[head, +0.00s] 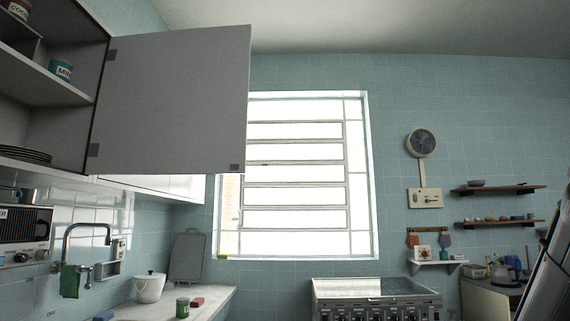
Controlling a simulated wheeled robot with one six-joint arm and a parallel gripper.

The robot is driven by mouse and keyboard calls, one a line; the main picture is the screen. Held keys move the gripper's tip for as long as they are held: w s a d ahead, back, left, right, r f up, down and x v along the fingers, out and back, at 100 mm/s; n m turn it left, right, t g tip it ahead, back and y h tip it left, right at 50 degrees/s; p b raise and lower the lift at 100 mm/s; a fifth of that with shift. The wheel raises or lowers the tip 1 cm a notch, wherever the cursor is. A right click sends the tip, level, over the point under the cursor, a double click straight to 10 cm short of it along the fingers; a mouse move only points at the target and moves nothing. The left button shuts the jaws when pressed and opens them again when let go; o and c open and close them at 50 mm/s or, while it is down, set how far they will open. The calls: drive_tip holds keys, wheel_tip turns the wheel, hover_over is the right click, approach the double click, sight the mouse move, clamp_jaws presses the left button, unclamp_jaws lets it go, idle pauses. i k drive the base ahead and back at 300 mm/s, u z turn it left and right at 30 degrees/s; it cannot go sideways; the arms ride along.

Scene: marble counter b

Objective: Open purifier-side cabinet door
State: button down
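A grey cabinet door (175,100) stands wide open at the upper left, swung out from the wall cabinet (45,125). Its hinges show on its left edge, and a small dark fitting (234,167) sits at its lower right corner. The open cabinet shows shelves with a tin (61,71) and a stack of dark plates (25,154). I cannot tell for sure which thing is the purifier; a small white unit (110,268) is on the wall beside the tap. My gripper is not in view.
Below the cabinet are a microwave (24,236), a tap (85,240), a white pot (149,287) and a green tin (183,307) on the counter. A stove (375,298) stands under the window. A dark and pale slanted shape fills the right edge.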

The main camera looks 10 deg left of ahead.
sight(172, 102)
drive_tip(key=z, duration=0.1)
drive_tip(key=i, duration=0.65)
drive_tip(key=u, duration=0.75)
drive_tip(key=i, duration=0.75)
drive_tip(key=u, duration=0.75)
